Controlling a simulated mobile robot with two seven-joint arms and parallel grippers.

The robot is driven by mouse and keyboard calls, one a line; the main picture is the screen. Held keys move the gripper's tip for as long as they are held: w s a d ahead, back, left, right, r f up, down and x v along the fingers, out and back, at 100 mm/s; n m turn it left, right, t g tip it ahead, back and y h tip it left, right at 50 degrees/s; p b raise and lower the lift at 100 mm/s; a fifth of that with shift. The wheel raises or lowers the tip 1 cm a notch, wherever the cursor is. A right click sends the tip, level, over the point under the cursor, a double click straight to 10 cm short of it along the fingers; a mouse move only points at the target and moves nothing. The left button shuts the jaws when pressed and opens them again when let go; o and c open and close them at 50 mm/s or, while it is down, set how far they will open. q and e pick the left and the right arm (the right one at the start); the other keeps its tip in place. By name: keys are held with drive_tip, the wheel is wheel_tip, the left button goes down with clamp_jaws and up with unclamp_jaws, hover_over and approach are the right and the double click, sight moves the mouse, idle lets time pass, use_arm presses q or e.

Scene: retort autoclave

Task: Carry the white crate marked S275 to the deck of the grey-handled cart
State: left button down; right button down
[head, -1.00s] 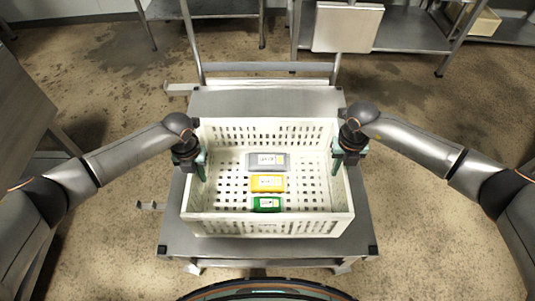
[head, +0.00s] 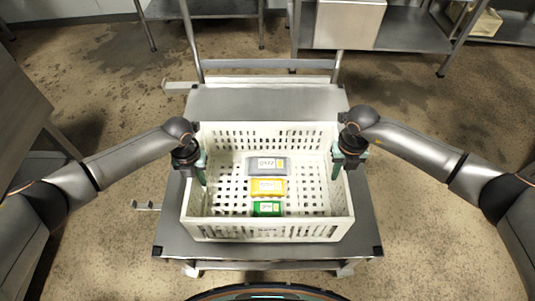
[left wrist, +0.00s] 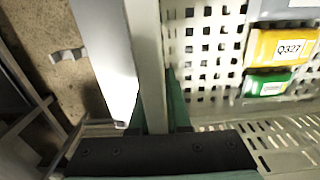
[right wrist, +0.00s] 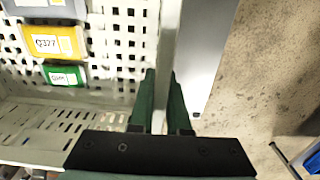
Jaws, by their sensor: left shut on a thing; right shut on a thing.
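The white crate (head: 200,227) is over the steel deck (head: 266,101) of a cart, in the middle of the head view. Faint marking shows on its front rim, too blurred to read. It holds a grey pack (head: 266,165), a yellow pack (head: 267,187) and a green pack (head: 267,209). My left gripper (head: 200,172) is shut on the crate's left wall, and my right gripper (head: 345,166) on its right wall. Both wrist views show the wall between green fingers. The crate looks level; I cannot tell whether its base touches the deck.
The cart's grey handle frame (head: 268,64) rises at the far end. Bare deck shows behind the crate and narrowly on its other sides. Steel tables (head: 410,30) stand at the back, with a metal box (head: 347,24) on one. The floor (head: 440,110) beside the cart is clear.

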use_arm(q)
drive_tip(key=shift+w+a+f+b, duration=0.1)
drive_tip(key=shift+a+f+b, duration=0.1)
drive_tip(key=shift+f+b, duration=0.25)
use_arm(e)
drive_tip(key=shift+w+d+f, duration=0.1)
drive_tip(key=shift+d+f, duration=0.05)
drive_tip(key=shift+f, duration=0.35)
use_arm(q)
drive_tip(key=c, duration=1.3)
unclamp_jaws()
drive_tip(key=shift+f, duration=0.15)
use_arm(e)
drive_tip(key=c, duration=1.3)
unclamp_jaws()
drive_tip(key=shift+f, duration=0.1)
use_arm(q)
drive_tip(key=o, duration=0.4)
drive_tip(key=shift+d, duration=0.1)
use_arm(e)
drive_tip(key=o, duration=0.4)
use_arm(q)
wheel_tip(320, 180, up, 11)
drive_tip(key=shift+r, duration=0.55)
use_arm(e)
wheel_tip(320, 180, up, 12)
drive_tip(key=shift+r, duration=0.1)
